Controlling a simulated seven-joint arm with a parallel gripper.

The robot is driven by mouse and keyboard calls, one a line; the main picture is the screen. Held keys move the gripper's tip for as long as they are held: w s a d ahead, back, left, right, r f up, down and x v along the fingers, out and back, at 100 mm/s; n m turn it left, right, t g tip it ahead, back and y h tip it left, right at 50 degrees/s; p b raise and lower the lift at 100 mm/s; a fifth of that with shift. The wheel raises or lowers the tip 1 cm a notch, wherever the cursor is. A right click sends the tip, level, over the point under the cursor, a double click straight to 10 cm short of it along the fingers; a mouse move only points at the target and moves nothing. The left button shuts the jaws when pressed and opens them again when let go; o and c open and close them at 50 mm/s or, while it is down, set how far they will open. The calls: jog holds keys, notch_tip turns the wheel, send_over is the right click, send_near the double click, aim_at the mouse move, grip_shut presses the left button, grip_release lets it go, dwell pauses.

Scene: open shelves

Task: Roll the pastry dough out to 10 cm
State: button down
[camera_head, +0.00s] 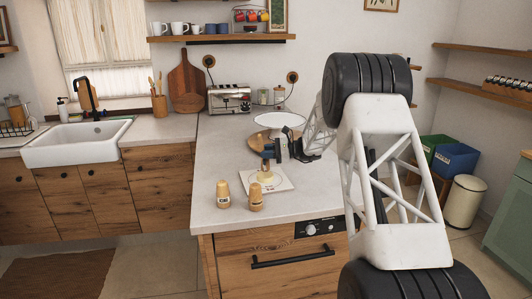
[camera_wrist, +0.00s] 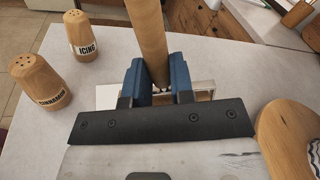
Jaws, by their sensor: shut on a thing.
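My gripper (camera_wrist: 160,85) is shut on a wooden rolling pin (camera_wrist: 149,35), which extends away between the blue fingers in the wrist view. In the head view my gripper (camera_head: 273,154) is over a white square board (camera_head: 284,186) on the counter. The pale yellow dough (camera_head: 268,180) lies on that board, close below the pin. In the wrist view the board (camera_wrist: 106,96) shows only in part, and the dough is hidden by the gripper and pin. I cannot tell whether the pin touches the dough.
Two wooden shakers, icing (camera_head: 256,195) and cinnamon (camera_head: 223,195), stand in front of the board. A round wooden dish (camera_head: 262,143) and a white round plate (camera_head: 279,119) are behind my gripper. A toaster (camera_head: 229,98) is at the back. The counter's left side is clear.

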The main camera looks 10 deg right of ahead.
aim_at(266, 161)
jog(key=shift+f, duration=1.7)
dwell(0.7)
jog(key=shift+d, duration=0.1)
jog(key=shift+d, duration=0.35)
jog(key=shift+s+d, duration=0.1)
jog(key=shift+d, duration=0.4)
jog(key=shift+a, duration=0.1)
dwell(0.5)
